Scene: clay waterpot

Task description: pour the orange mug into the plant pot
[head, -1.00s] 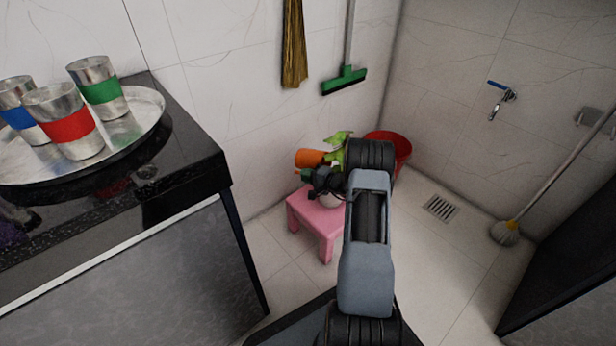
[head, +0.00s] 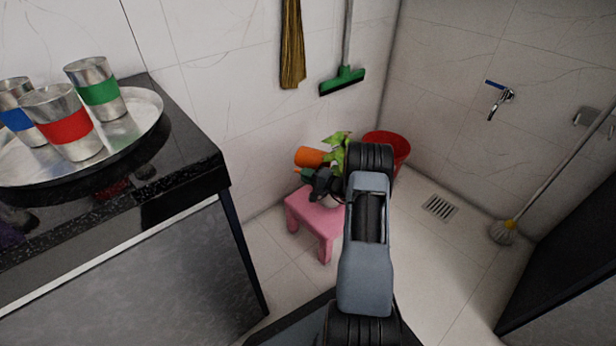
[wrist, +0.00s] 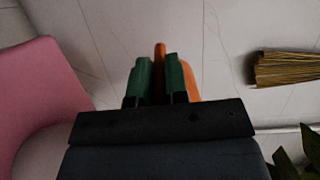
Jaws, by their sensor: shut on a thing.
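My gripper (wrist: 159,82) has green fingertips, shut on a thin orange part, likely the handle of the orange mug (head: 310,157). The mug's body shows behind the fingers in the wrist view (wrist: 189,84). In the head view the mug lies tilted well over, nearly on its side, above the pink stool and left of the plant. The plant's green leaves (head: 337,148) show beside it, and at the lower right of the wrist view (wrist: 308,150). The plant pot (head: 333,200) is mostly hidden behind my arm. I cannot tell whether anything flows from the mug.
The pink stool (head: 312,216) stands near the wall. A red bucket (head: 399,145) is behind it. A black counter (head: 190,168) at the left holds a metal tray (head: 153,108) with three banded cups. Floor at the right is open around a drain (head: 440,207).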

